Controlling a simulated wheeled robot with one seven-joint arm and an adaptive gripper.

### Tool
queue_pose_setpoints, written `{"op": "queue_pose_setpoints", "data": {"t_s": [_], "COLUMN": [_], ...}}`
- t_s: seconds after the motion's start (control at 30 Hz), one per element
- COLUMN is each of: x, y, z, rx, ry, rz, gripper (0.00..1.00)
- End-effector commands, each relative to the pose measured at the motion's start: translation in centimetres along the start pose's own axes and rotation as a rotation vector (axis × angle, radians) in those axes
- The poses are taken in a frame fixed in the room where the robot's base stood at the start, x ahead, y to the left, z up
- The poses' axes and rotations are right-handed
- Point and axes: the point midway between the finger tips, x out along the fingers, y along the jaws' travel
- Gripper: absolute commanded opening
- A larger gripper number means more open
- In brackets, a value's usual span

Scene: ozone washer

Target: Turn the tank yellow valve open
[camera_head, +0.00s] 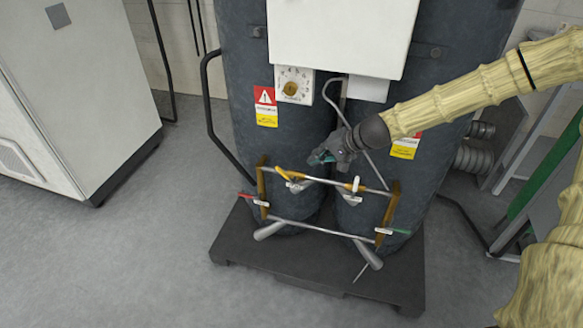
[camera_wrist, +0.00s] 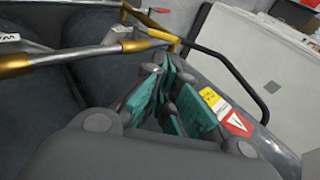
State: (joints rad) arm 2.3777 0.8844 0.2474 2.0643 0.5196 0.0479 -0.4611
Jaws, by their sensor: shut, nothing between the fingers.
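Which one the task means I cannot tell. My gripper (camera_head: 317,158) is just above the pipe, between the two handles and nearer the left one, apart from both. Its teal finger pads (camera_wrist: 172,98) are together and hold nothing. In the wrist view the pipe (camera_wrist: 90,52) runs to the left of the fingers, with a yellow-orange fitting (camera_wrist: 14,65) at the edge.
A yellow bracket (camera_head: 263,190) carries the pipes at the left, with a red handle (camera_head: 246,196) beside it. A green handle (camera_head: 396,231) is at the lower right. A black bent rail (camera_head: 207,110) and a white cabinet (camera_head: 80,90) stand left. The pallet (camera_head: 290,268) lies below.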

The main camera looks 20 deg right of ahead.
Motion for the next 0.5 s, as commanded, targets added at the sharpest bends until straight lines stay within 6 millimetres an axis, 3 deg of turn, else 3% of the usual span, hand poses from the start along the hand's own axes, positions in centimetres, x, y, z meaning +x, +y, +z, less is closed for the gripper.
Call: {"op": "queue_pose_setpoints", "data": {"t_s": [0.5], "x": [4.8], "y": [0.1], "z": [0.1], "rx": [0.000], "ry": [-0.001], "rz": [0.002], "gripper": [0.00]}}
